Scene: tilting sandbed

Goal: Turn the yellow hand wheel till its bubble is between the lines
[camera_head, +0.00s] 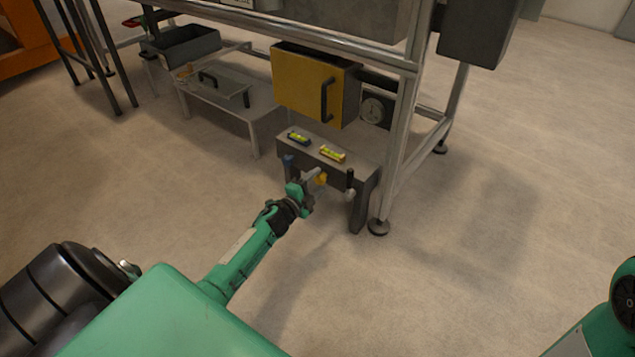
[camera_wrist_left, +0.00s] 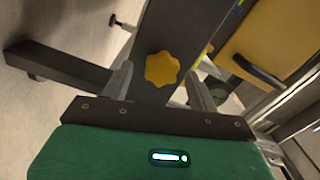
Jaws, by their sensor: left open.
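The yellow hand wheel (camera_head: 321,179) is a small lobed knob on the front of a low grey bench (camera_head: 358,166). In the left wrist view the yellow wheel (camera_wrist_left: 162,69) lies between the fingers of my left gripper (camera_wrist_left: 158,75), with a gap on both sides. My left gripper (camera_head: 309,183) is open right in front of the wheel. The bubble is too small to read against the lines. My right gripper is out of view.
A blue knob (camera_head: 288,160) sits left of the yellow wheel, and a black-handled crank (camera_head: 350,181) is to its right. A yellow cabinet (camera_head: 300,86) hangs behind the bench. A metal frame leg (camera_head: 391,170) stands to the right. The floor in front is clear.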

